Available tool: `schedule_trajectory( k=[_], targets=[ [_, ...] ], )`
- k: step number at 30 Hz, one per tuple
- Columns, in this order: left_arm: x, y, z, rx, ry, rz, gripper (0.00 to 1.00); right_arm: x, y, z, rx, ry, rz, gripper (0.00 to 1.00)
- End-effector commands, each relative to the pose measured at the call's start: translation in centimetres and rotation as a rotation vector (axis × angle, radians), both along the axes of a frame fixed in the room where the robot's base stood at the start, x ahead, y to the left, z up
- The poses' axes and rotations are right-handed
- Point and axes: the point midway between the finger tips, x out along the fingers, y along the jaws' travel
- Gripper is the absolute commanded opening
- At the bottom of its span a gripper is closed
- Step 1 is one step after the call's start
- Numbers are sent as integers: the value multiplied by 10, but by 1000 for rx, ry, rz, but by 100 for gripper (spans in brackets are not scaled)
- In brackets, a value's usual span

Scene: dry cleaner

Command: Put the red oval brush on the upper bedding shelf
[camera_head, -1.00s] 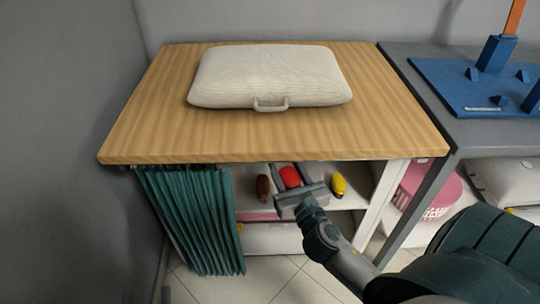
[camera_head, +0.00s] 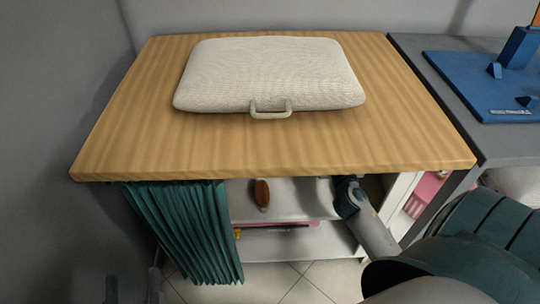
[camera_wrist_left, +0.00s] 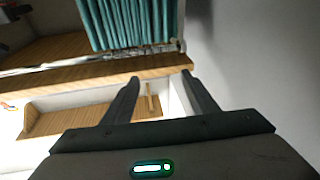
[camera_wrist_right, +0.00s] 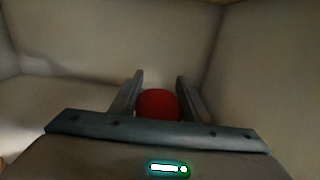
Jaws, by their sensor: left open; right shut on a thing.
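The red oval brush (camera_wrist_right: 158,104) shows in the right wrist view, between the fingers of my right gripper (camera_wrist_right: 158,80), which is shut on it. Pale walls surround it on several sides. In the head view the brush and the right gripper are hidden under the tabletop; only my right arm shows, reaching in at the right of the shelf. My left gripper (camera_head: 132,287) is low at the left edge, open and empty; its fingers stand apart in the left wrist view (camera_wrist_left: 160,78). I cannot tell which surface is the upper bedding shelf.
A wooden tabletop (camera_head: 270,150) carries a pale zipped bedding pack (camera_head: 270,75). Below, a brown brush (camera_head: 262,194) stands on a white shelf (camera_head: 290,206). A green curtain (camera_head: 185,230) hangs at the left. A grey table with a blue board (camera_head: 485,85) adjoins at right.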

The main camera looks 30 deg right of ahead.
Motion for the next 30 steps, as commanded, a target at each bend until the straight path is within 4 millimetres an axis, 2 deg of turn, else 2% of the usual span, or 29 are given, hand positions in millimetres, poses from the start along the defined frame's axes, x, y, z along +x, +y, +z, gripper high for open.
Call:
schedule_trajectory(
  k=[17,23,29,30],
  targets=[
    [-2,0,3,-7,-21,0,53,4,2,-2,0,-1,0,19],
    [-13,-1,21,-49,-133,2,53,19,10,-14,1,-2,0,19],
    [-30,5,52,-118,-322,13,53,46,23,-33,2,-2,0,19],
    [-25,10,59,-125,-369,23,53,54,27,-40,4,-3,0,19]
  ],
)
